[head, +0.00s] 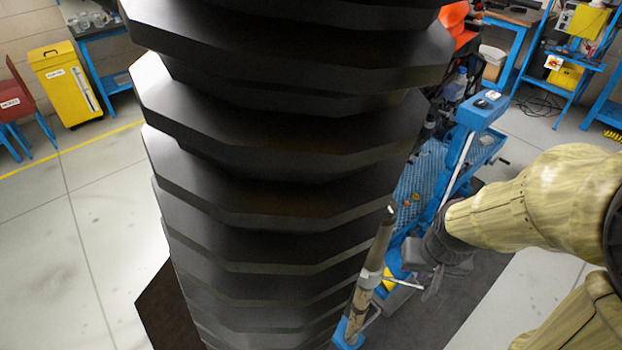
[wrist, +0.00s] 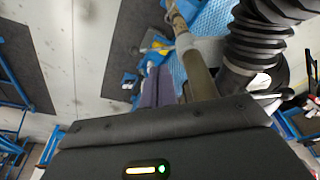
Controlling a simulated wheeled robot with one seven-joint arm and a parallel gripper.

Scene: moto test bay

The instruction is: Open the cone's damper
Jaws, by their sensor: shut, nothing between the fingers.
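A large black ribbed hose (head: 285,170) fills the middle of the head view. Its lower end is out of frame there. In the wrist view the hose (wrist: 265,35) comes down to a dark cone-like end (wrist: 235,80) beside a grey-brown pipe (wrist: 197,75). A thin silver bar (wrist: 262,97) sticks out to the right of that end; I cannot tell whether it is the damper's lever. The damper's position cannot be made out.
A blue lift with a textured deck (head: 425,185) stands behind the hose and pipe. A blue post (head: 482,110) rises near my arm. The floor at left is clear.

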